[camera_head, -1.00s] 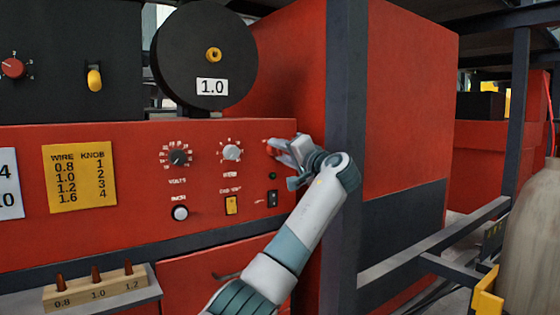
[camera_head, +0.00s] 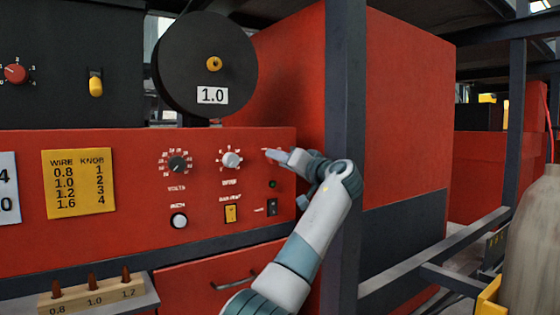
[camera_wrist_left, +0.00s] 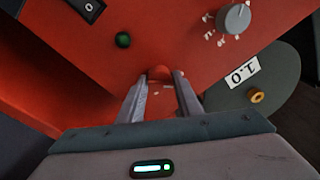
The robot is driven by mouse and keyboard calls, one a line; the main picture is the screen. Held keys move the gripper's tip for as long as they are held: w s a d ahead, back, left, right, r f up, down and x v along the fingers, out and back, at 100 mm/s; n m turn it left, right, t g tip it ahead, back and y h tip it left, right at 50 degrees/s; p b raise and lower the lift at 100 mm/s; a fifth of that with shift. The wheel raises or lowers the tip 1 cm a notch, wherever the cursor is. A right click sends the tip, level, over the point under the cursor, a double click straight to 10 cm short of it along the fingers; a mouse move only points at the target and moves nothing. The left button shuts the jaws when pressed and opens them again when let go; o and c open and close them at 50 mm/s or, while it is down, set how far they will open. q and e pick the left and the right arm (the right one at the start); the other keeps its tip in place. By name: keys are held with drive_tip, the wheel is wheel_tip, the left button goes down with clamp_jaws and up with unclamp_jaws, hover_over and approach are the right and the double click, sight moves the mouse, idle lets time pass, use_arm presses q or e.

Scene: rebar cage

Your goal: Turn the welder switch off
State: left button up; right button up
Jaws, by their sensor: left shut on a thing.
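The red welder panel (camera_head: 130,150) faces me. A black rocker switch (camera_head: 272,207) sits at its lower right, below a small green lamp (camera_head: 273,184). In the left wrist view the rocker (camera_wrist_left: 88,8) is partly cut off by the top edge and shows a 0 mark. My left gripper (camera_head: 272,155) is at the panel's upper right, above the lamp and rocker. In the left wrist view its fingertips (camera_wrist_left: 163,78) are shut on a small rounded red knob (camera_wrist_left: 160,72) at the panel. In the head view the gripper mostly hides that knob. My right gripper is not in view.
A grey knob (camera_head: 231,160) lies just left of the gripper, with a yellow switch (camera_head: 231,213) below it. A black spool (camera_head: 205,60) stands above the panel. A dark upright post (camera_head: 345,150) is close to my left arm. Wire tips stand in a wooden block (camera_head: 95,297).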

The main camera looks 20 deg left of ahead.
use_arm(q)
drive_tip(key=shift+f, duration=0.15)
drive_tip(key=o, duration=1)
drive_tip(key=shift+w+d, duration=0.1)
drive_tip(key=b+v, duration=0.4)
drive_tip(key=v, duration=1.3)
drive_tip(key=shift+d+b, duration=0.25)
drive_tip(key=shift+b, duration=0.1)
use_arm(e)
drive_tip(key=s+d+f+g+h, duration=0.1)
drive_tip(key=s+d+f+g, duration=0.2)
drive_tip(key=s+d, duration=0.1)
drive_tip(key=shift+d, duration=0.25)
